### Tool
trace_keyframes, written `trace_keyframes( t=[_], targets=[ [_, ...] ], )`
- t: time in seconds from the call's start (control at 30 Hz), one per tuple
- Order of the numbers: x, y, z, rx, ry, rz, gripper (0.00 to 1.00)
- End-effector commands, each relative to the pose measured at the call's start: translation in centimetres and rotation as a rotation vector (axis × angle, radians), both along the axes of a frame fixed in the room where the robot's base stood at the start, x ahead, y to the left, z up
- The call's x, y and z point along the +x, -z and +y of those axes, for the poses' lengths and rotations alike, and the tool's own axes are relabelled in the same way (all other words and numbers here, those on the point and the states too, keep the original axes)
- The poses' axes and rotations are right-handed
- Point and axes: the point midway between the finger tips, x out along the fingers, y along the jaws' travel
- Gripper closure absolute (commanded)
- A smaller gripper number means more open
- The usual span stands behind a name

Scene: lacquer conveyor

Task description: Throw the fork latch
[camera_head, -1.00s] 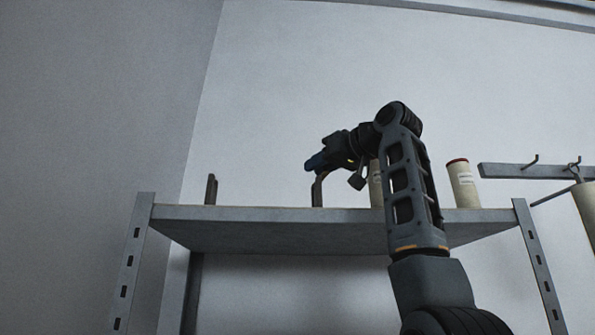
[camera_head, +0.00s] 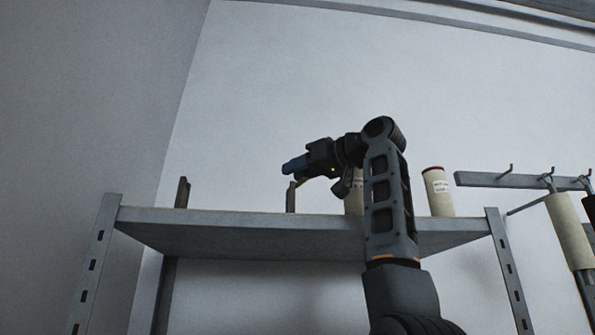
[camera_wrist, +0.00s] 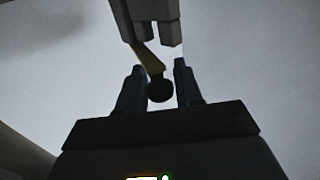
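The fork latch shows in the wrist view as a grey two-pronged block (camera_wrist: 150,22) at the top and a brass-coloured arm (camera_wrist: 150,60) ending in a dark round knob (camera_wrist: 160,90). My gripper (camera_wrist: 160,82) is open, with one blue-grey finger on each side of the knob. I cannot tell whether either finger touches it. In the head view my gripper (camera_head: 294,166) points left above the shelf, just over an upright grey post (camera_head: 291,198). A second upright post (camera_head: 183,193) stands apart at the shelf's left end. My gripper hides part of the latch there.
The metal shelf (camera_head: 260,238) stands between slotted uprights. A cream cylinder (camera_head: 437,192) with a red top stands at its right. Another cream cylinder (camera_head: 354,203) is partly behind my arm. A hook rail (camera_head: 500,181) with a hanging roller (camera_head: 569,231) is at far right.

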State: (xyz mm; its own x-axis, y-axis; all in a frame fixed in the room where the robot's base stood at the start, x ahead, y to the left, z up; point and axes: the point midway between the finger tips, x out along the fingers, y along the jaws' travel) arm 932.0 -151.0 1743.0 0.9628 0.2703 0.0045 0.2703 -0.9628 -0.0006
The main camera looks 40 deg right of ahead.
Motion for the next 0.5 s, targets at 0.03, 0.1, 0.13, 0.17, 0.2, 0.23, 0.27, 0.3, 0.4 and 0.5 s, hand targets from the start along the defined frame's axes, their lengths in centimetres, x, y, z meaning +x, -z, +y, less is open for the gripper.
trace_keyframes(
  t=[0.03,0.1,0.13,0.17,0.2,0.23,0.27,0.3,0.4,0.5],
  targets=[
    [0.0,0.0,0.0,0.000,-0.001,0.001,0.60],
    [0.0,0.0,0.1,-0.001,-0.001,0.002,0.53],
    [0.0,0.1,0.1,-0.001,-0.002,0.002,0.53],
    [0.0,0.1,0.1,-0.001,-0.002,0.002,0.53],
    [0.0,0.1,0.1,-0.001,-0.002,0.003,0.53],
    [0.0,0.1,0.1,-0.001,-0.002,0.003,0.53],
    [0.0,0.1,0.1,-0.001,-0.002,0.003,0.53],
    [0.0,0.1,0.1,-0.001,-0.003,0.003,0.53],
    [-0.2,0.2,0.0,-0.002,-0.002,0.003,0.53],
    [-1.2,0.2,-0.3,-0.001,-0.001,0.000,0.53]
  ],
)
